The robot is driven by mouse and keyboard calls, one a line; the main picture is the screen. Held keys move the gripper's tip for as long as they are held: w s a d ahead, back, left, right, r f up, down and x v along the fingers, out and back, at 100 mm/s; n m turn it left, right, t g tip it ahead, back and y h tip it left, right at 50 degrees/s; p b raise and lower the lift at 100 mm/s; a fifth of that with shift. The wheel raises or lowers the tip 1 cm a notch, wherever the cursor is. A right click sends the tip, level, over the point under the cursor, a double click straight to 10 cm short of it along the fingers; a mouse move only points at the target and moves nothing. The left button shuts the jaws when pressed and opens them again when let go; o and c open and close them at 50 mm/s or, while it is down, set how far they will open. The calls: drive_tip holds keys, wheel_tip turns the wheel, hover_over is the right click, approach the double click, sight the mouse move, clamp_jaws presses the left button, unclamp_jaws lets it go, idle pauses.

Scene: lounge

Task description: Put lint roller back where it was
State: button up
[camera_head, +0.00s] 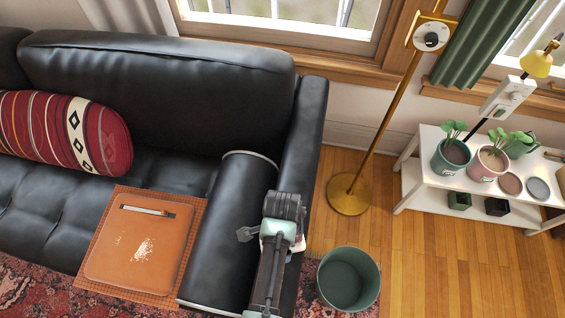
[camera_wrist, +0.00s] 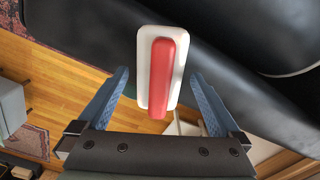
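In the wrist view a white, round-cornered piece with a red bar along it, which looks like the lint roller (camera_wrist: 145,45), shows between and just beyond my fingertips. My gripper (camera_wrist: 158,72) is open, with a blue finger on each side and a visible gap to the object on both sides. Black sofa leather lies behind the object; I cannot tell whether it rests on it.
An orange leather-like pad (camera_head: 120,240) with a slim item on it lies on the sofa seat. A striped cushion (camera_head: 70,135) is at left. A green bin (camera_head: 348,278), a brass floor lamp (camera_head: 350,194) and a white plant shelf (camera_head: 412,165) stand to the right. Wood floor between them is clear.

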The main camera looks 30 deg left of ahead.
wheel_tip(320, 180, up, 12)
drive_tip(key=p, duration=0.2)
drive_tip(key=w+r+n+t+y, duration=0.25)
drive_tip(key=w+r+t, duration=0.55)
drive_tip(key=w+r, duration=0.8)
drive_tip(key=w+d+r+n+t, duration=0.1)
drive_tip(key=w+r+t, duration=0.15)
drive_tip(key=r, duration=0.65)
drive_tip(key=w+d+r+n+t, duration=0.15)
drive_tip(key=r+t, duration=0.25)
drive_tip(key=r, duration=0.5)
drive_tip(key=s+d+r+n+t, duration=0.1)
drive_tip(key=d+r+t, duration=0.15)
drive_tip(key=r, duration=0.55)
drive_tip(key=s+d+r+n+t, duration=0.1)
drive_tip(key=d+r+t, duration=0.15)
drive_tip(key=r, duration=0.45)
drive_tip(key=s+d+r+n+t+h, duration=0.1)
drive_tip(key=s+r+t, duration=0.3)
drive_tip(key=r, duration=0.5)
drive_tip(key=s+d+r+n+t+h, duration=0.1)
drive_tip(key=s+r+t, duration=0.3)
drive_tip(key=s+r, duration=0.4)
drive_tip(key=shift+s+d+r+n, duration=0.25)
drive_tip(key=shift+d+r+n, duration=0.35)
drive_tip(key=shift+d+r, duration=0.25)
